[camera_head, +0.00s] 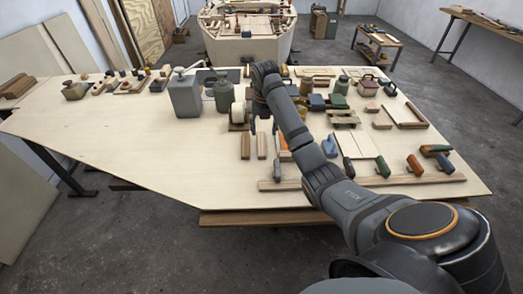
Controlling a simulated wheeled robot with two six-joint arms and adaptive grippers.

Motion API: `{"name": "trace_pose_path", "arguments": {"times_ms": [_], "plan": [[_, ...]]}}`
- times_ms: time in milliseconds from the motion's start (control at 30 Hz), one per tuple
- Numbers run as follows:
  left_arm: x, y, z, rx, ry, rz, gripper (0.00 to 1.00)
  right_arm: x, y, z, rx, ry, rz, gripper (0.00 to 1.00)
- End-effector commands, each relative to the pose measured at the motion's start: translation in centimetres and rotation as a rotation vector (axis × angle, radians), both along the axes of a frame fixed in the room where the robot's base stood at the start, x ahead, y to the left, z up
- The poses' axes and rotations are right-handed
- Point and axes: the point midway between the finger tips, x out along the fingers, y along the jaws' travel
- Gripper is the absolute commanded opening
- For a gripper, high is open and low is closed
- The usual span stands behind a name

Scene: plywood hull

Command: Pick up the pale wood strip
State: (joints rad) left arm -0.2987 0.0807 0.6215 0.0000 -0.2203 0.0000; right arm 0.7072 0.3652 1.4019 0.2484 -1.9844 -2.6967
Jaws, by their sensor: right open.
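A long, narrow, light brown wood strip (410,181) lies along the front edge of the plywood table, and my right forearm crosses over part of it. It may be the pale wood strip, but I cannot tell for sure. Two shorter wood blocks (246,146) lie side by side farther back. My right gripper (264,122) points down over the table just beyond these blocks, beside a white roll. It is open, with nothing visible between its fingers, and partly hidden by my arm. My left gripper is not in view.
Several hand tools, including an orange-handled one (414,165), lie at the right. The left front of the plywood table (130,140) is bare.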

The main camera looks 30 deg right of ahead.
Motion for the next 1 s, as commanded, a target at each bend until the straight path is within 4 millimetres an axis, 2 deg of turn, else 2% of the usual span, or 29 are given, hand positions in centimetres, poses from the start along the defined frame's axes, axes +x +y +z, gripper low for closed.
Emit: {"name": "trace_pose_path", "arguments": {"times_ms": [67, 267, 500, 767, 1000], "plan": [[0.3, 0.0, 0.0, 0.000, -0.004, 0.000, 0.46, 0.1, 0.0, -1.0, 0.001, 0.002, 0.000, 0.55], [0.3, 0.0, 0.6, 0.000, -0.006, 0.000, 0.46, 0.3, 0.2, -2.0, 0.002, 0.003, 0.001, 0.55], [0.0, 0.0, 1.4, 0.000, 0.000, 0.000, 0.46, 0.9, 0.4, -5.8, 0.000, 0.002, 0.001, 0.55], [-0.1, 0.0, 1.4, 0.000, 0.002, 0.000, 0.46, 1.0, 0.3, -6.4, 0.000, 0.000, 0.001, 0.55], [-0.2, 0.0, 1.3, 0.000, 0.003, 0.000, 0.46, 1.0, 0.3, -6.4, 0.000, 0.000, 0.000, 0.25]]}}
